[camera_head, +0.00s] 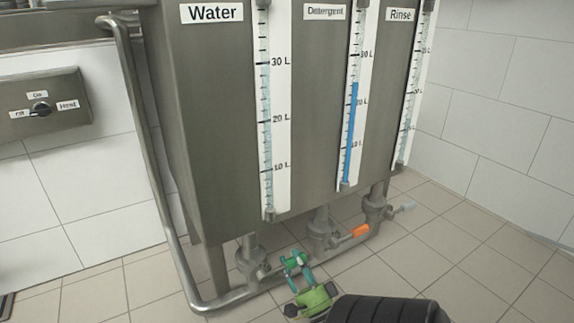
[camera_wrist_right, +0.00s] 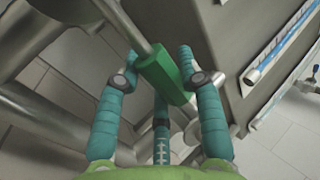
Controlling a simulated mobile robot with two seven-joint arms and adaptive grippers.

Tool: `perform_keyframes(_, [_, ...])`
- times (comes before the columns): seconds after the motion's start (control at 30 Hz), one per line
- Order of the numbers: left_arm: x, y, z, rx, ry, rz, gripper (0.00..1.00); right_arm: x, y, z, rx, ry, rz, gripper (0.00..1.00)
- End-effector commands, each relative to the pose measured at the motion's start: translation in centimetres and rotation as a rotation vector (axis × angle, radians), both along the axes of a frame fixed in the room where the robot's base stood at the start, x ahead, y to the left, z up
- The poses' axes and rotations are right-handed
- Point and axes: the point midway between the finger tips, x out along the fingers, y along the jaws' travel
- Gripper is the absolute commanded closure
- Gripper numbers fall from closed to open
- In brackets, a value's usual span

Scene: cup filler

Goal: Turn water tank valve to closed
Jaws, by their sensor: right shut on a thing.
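The water tank (camera_head: 215,110) carries a "Water" label, and its valve (camera_head: 251,258) sits on the pipe below it. In the right wrist view the valve's green handle (camera_wrist_right: 163,75) lies between my teal fingers. My right gripper (camera_head: 296,268) is shut on this handle, low under the tank; its fingers (camera_wrist_right: 158,62) lie along both sides of it. In the head view the fingers and the handle overlap, so the handle's exact angle is hard to tell there. My left gripper is not in view.
An orange valve handle (camera_head: 361,230) under the detergent tank and a grey one (camera_head: 407,207) under the rinse tank are to the right. A metal pipe (camera_head: 160,190) runs down the left side. A switch box (camera_head: 42,107) is on the wall. The tiled floor (camera_head: 455,250) at right is clear.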

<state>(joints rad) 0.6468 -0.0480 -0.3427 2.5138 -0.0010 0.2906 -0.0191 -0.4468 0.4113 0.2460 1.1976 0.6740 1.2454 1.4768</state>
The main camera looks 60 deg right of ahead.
Motion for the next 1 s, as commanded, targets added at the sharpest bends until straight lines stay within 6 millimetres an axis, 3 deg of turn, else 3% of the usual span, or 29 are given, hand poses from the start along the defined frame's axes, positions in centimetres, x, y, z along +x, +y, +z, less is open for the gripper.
perform_keyframes(0.6, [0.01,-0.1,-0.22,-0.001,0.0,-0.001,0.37,0.19,-0.61,-0.32,0.044,-0.029,0.006,1.0])
perform_keyframes(0.63, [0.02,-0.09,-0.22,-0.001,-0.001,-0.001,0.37,0.19,-0.61,-0.32,0.044,-0.028,0.006,0.59])
perform_keyframes(0.7, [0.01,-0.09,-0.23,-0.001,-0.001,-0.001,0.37,0.18,-0.61,-0.32,0.043,-0.028,0.006,0.37])
perform_keyframes(1.0, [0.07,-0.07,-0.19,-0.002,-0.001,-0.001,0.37,0.08,-0.6,-0.34,0.039,-0.025,0.003,0.37])
